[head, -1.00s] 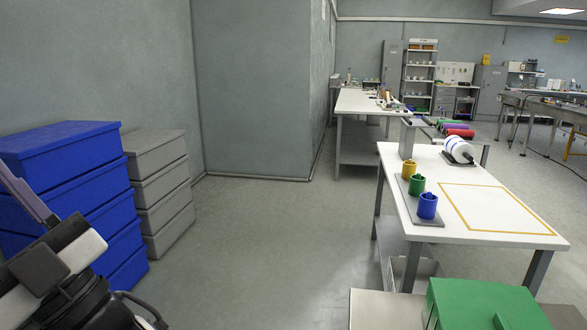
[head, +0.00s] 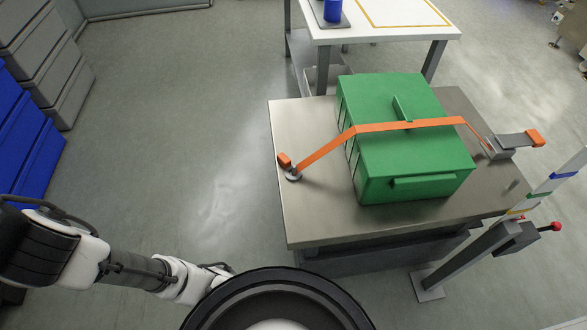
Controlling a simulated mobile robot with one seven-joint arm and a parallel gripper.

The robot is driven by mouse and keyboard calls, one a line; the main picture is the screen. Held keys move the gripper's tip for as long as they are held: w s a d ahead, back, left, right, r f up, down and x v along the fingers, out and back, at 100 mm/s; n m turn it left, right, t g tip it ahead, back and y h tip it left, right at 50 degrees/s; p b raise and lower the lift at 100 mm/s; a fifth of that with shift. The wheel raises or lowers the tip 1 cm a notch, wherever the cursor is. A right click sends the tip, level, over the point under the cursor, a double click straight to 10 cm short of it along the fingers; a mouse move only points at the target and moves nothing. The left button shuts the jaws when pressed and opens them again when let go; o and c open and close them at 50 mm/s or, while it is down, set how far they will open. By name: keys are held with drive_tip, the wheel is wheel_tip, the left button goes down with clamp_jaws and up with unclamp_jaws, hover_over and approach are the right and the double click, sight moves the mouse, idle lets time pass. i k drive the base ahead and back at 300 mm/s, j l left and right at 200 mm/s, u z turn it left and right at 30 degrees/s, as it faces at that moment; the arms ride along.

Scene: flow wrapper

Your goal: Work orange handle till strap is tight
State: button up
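An orange strap (head: 405,126) runs over a green box (head: 410,160) on a metal-topped table (head: 310,215). Its left end meets a small round anchor (head: 293,175) with an orange piece (head: 284,160) beside it. Its right end goes down to a grey ratchet-like fitting (head: 500,152). From this fitting a grey lever sticks out to the right and ends in the orange handle (head: 535,137). The strap's spans look straight; how tight it is I cannot tell. My arm shows at the lower left, away from the handle; my gripper is not in view.
A slanted post (head: 470,255) with coloured bands and a red-knobbed lever (head: 555,227) stands at the table's right front. A white-topped table (head: 385,22) stands behind. Blue bins (head: 25,150) and grey bins (head: 45,65) are at left. The floor between is clear.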

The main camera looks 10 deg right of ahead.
sight(530, 137)
drive_tip(key=z, duration=1.6)
drive_tip(key=i+l, duration=0.25)
drive_tip(key=l, duration=0.2)
drive_tip(key=i+l+z, duration=0.1)
drive_tip(key=l, duration=0.35)
drive_tip(key=i+l, duration=0.35)
drive_tip(key=i+j, duration=0.35)
drive_tip(key=i+z, duration=0.05)
